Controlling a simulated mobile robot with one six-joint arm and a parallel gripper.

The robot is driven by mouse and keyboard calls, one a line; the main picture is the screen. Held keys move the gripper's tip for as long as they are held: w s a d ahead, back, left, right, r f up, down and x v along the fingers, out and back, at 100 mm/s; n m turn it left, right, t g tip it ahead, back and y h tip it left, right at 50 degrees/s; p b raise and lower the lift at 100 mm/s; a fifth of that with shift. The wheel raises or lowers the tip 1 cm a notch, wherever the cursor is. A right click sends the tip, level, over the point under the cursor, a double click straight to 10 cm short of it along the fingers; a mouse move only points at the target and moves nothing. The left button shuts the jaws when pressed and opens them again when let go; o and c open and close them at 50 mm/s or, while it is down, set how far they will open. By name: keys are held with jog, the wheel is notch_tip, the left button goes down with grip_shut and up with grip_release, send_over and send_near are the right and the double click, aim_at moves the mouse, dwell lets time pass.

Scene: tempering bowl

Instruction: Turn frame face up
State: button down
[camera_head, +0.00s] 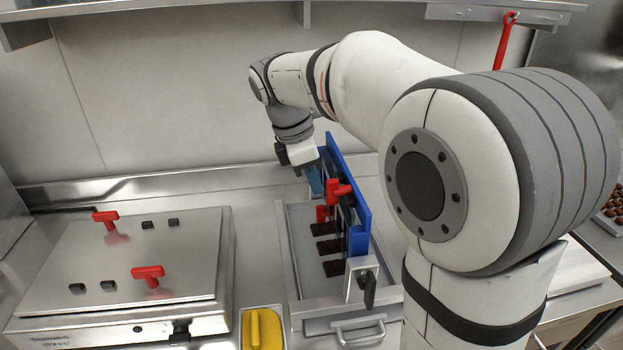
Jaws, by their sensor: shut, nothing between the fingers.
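The blue frame (360,235) stands on edge, roughly upright, over a metal tray (291,262) in the middle of the counter. Red handles (338,190) show on its left side. Several dark brown blocks (326,247) show low beside it; I cannot tell whether they are fixed to it. A silver bracket (355,270) with a black knob is at its near end. My gripper (314,181) points down at the frame's far left side, its light blue fingers shut and empty. I cannot tell whether the fingertips touch the frame.
A steel unit (130,262) with red handles and black pieces on its lid stands at left. A yellow item (262,330) lies in a small tray at front. A wall (170,90) and overhead shelf (150,8) bound the back. My arm hides much of the right side.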

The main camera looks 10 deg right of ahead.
jog(key=shift+d, duration=0.15)
jog(key=shift+d+r+y, duration=0.15)
jog(key=shift+d+y, duration=0.1)
jog(key=shift+y, duration=0.05)
